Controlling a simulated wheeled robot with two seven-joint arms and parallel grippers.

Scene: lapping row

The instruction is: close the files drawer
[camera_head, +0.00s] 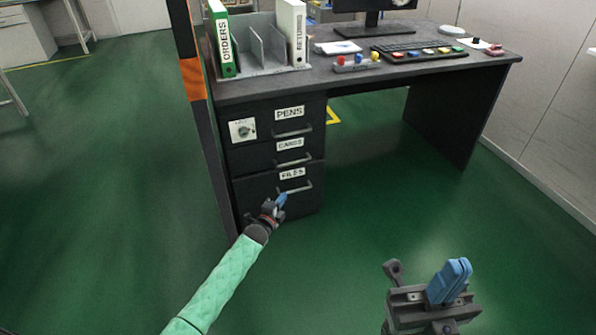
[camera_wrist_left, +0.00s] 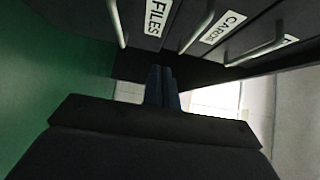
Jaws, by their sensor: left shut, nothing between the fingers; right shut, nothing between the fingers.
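The files drawer (camera_head: 265,188) is the bottom drawer of the black desk pedestal, with a white FILES label and a grey bar handle (camera_head: 300,188). Its front looks about level with the drawers above; I cannot tell whether a small gap is left. My left gripper (camera_head: 281,200) is shut and empty, its blue fingertips in front of the drawer near the left end of the handle. I cannot tell whether they touch. In the left wrist view the shut fingers (camera_wrist_left: 161,75) point toward the drawer fronts, below the FILES label (camera_wrist_left: 156,17). My right gripper (camera_head: 457,270) is shut and empty over the floor.
The cards drawer (camera_head: 255,156) and pens drawer (camera_head: 265,117) above look shut. The desk top (camera_head: 330,82) holds binders, a keyboard and button boxes. A dark post with an orange band (camera_head: 193,80) stands left of the pedestal. Green floor is clear in front.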

